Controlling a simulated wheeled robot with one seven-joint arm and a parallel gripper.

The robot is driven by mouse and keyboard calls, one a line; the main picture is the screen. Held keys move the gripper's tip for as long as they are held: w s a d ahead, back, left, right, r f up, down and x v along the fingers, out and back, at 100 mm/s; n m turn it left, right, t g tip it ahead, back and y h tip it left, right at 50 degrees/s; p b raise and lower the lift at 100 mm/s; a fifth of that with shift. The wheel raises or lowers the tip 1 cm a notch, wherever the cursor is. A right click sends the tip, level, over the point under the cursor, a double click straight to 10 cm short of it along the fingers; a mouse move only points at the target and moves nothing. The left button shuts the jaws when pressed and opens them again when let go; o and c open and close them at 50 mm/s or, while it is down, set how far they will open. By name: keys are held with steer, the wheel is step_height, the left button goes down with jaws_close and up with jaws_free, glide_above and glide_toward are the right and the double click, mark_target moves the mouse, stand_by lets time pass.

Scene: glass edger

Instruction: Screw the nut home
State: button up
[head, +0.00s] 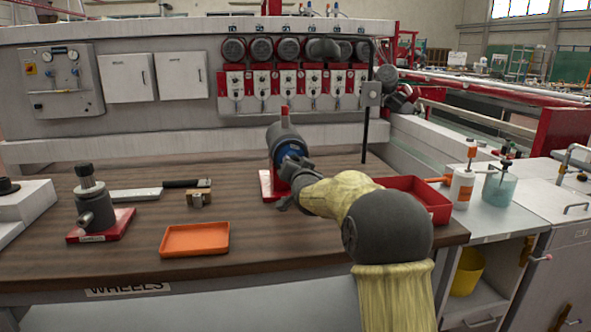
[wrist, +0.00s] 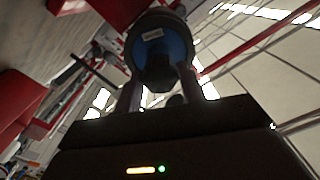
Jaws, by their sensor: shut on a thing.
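A grey cylindrical spindle unit (head: 284,133) with a blue face stands on a red base (head: 266,186) at the middle of the wooden bench. My gripper (head: 286,170) is at its blue front end. In the wrist view, my gripper (wrist: 158,82) has its two fingers on either side of a dark nut (wrist: 158,72), shut on it. The nut sits in front of a blue disc (wrist: 176,46) with a small pale label. The nut's thread and its seating are hidden. In the head view my gripper hides the nut.
A red tray (head: 425,207) lies right of my arm, and an orange tray (head: 195,239) lies front left. A dark grey fixture on a red plate (head: 101,226) stands at left. A wrench-like tool (head: 185,184) and a small metal block (head: 199,198) lie between. The bench's front middle is clear.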

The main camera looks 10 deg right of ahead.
steer(key=m+b, duration=0.9)
steer(key=m, duration=1.1)
steer(key=shift+b, duration=0.3)
steer(key=o, duration=0.9)
steer(key=shift+w, duration=0.1)
